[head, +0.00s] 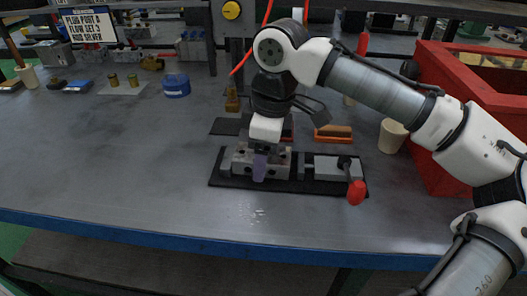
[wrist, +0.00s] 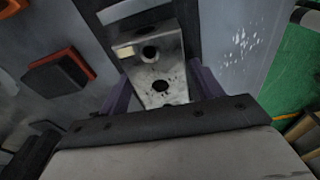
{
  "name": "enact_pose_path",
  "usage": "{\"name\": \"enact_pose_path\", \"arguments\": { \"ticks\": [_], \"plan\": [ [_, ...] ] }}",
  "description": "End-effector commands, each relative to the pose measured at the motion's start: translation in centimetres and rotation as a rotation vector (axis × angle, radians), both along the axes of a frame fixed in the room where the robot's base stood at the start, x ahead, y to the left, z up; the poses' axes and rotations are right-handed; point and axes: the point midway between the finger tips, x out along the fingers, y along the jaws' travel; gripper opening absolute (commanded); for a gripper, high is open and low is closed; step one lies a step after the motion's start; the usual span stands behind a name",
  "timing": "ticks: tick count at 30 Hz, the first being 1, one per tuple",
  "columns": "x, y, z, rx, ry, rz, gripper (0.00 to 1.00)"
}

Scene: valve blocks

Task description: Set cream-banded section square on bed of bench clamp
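A cream patch (wrist: 124,51) shows near one corner. In the head view a grey block face (head: 241,160) shows at the left part of the bench clamp, partly behind my gripper (head: 261,168). The clamp has a black base (head: 290,187), a grey jaw block (head: 325,168) and a red-knobbed handle (head: 357,192). In the wrist view my purple fingers lie against both sides of the section. Its underside is hidden, so I cannot tell whether it touches the bed.
A red bin (head: 440,130) stands right of the clamp. A cream cup (head: 393,136) and an orange-and-brown block (head: 333,133) are behind it. A blue tin (head: 176,86) stands at the back left.

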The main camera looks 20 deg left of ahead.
Motion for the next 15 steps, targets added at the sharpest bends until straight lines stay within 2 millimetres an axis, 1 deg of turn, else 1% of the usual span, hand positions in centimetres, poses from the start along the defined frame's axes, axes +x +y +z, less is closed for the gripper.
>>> {"name": "enact_pose_path", "arguments": {
  "ticks": [1, 2, 11, 13, 15],
  "plan": [
    [0.0, 0.0, 0.0, 0.000, 0.000, 0.000, 0.72],
    [0.0, 0.0, 0.0, 0.000, 0.000, 0.000, 0.75],
    [0.0, 0.0, 0.1, 0.000, -0.001, -0.001, 0.75],
    [0.0, 0.0, 0.6, 0.000, -0.002, -0.001, 0.75],
    [0.1, 0.0, 1.6, 0.003, -0.001, 0.000, 0.75]
  ]
}}
